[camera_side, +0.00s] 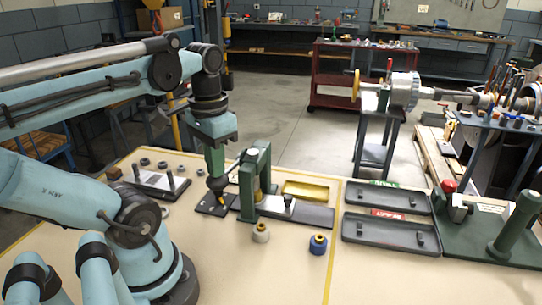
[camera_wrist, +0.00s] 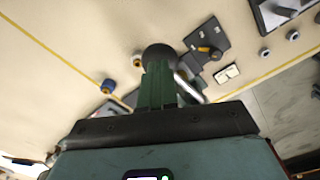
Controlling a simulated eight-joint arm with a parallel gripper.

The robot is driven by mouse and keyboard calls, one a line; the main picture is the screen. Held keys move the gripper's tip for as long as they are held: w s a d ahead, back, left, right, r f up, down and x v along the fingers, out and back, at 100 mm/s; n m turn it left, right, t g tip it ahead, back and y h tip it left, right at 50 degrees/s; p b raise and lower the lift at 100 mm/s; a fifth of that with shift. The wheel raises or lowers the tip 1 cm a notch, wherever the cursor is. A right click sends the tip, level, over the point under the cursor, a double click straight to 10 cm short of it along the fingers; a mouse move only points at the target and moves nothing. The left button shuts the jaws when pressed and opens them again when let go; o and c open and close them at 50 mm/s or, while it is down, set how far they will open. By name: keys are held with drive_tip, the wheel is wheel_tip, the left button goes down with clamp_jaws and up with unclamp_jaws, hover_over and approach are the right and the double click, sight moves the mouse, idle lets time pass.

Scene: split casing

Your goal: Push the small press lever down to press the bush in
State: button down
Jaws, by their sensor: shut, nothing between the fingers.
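The small press (camera_side: 262,170) is an upright green frame on a dark base, standing right of my gripper in the side view. Its lever ends in a dark round knob (camera_side: 216,184), which also shows in the wrist view (camera_wrist: 158,54). A pale lever rod (camera_wrist: 192,88) runs from the knob. My gripper (camera_side: 216,173) is shut and empty, its green fingers pointing down at the knob; in the wrist view the fingertips (camera_wrist: 158,71) overlap it. They look in contact or very close. A brass-coloured part shows inside the press frame, but whether it is the bush is unclear.
A dark plate (camera_side: 209,206) lies below the gripper. A gold tray (camera_side: 307,190) and dark trays (camera_side: 391,232) lie to the right. The front table area is mostly clear.

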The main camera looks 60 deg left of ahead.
drive_tip(key=shift+s+d+f, duration=0.15)
drive_tip(key=shift+f, duration=0.5)
idle(1.1)
idle(0.4)
wheel_tip(320, 180, up, 11)
idle(1.1)
drive_tip(key=w+d+f+m+t, duration=0.3)
drive_tip(key=w+d+f+t, duration=0.4)
drive_tip(key=w+f, duration=0.5)
drive_tip(key=shift+w+d+f, duration=0.15)
drive_tip(key=shift+d+f, duration=0.4)
drive_tip(key=shift+d, duration=0.05)
